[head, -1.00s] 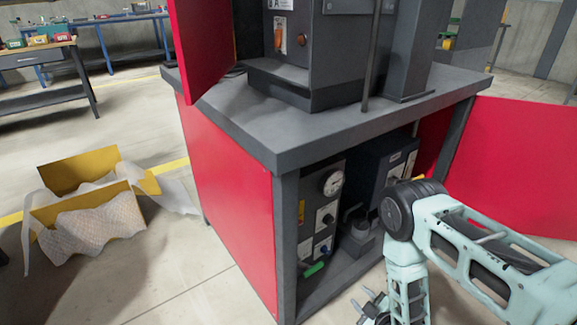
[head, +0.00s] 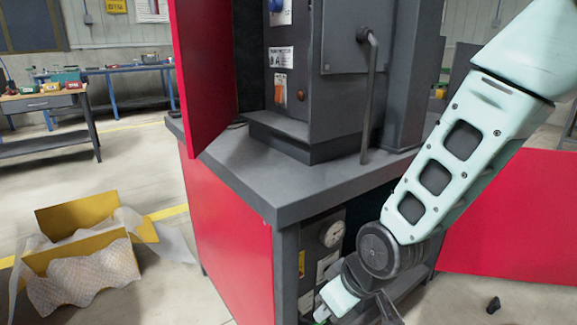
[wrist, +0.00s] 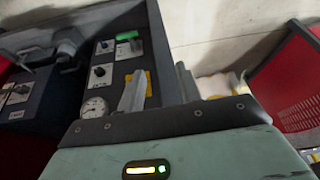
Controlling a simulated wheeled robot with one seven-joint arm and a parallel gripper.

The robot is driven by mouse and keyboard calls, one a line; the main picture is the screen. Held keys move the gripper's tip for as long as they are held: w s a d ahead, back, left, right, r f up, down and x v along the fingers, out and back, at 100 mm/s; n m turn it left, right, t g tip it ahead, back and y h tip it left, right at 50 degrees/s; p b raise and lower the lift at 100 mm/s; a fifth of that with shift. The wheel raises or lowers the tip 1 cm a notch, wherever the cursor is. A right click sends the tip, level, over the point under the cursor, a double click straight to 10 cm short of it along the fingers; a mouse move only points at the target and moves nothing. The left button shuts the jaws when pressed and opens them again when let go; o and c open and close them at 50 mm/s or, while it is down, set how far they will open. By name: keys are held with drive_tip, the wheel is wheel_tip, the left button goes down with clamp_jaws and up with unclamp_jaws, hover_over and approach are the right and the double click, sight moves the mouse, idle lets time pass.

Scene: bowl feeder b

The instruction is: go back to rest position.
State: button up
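My arm is raised on the right in the head view, its upper link in front of the cabinet's right side. Its lower end reaches down before the cabinet's opening, and the gripper is mostly cut off by the bottom edge there. In the wrist view my gripper (wrist: 160,88) shows two grey fingers standing apart with nothing between them. Beyond the fingers is the control panel (wrist: 108,72) with a round gauge (wrist: 94,107) and a green switch (wrist: 128,35).
The grey-topped cabinet (head: 240,185) with red sides carries a grey machine (head: 345,90). A red door (head: 515,215) stands open at right. A yellow box (head: 75,215) with bubble wrap lies on the floor at left. A small black object (head: 494,305) lies at lower right.

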drive_tip(key=s+d+r+g+h, duration=0.1)
drive_tip(key=s+d+r+g, duration=0.15)
drive_tip(key=s+r, duration=0.45)
drive_tip(key=s+d+r+g+h, duration=0.15)
drive_tip(key=s+d+r, duration=0.25)
drive_tip(key=s, duration=0.6)
wheel_tip(320, 180, up, 31)
drive_tip(key=p, duration=3.1)
drive_tip(key=shift+s+a+f+t, duration=0.15)
drive_tip(key=shift+f+t, duration=0.05)
drive_tip(key=shift+t, duration=0.2)
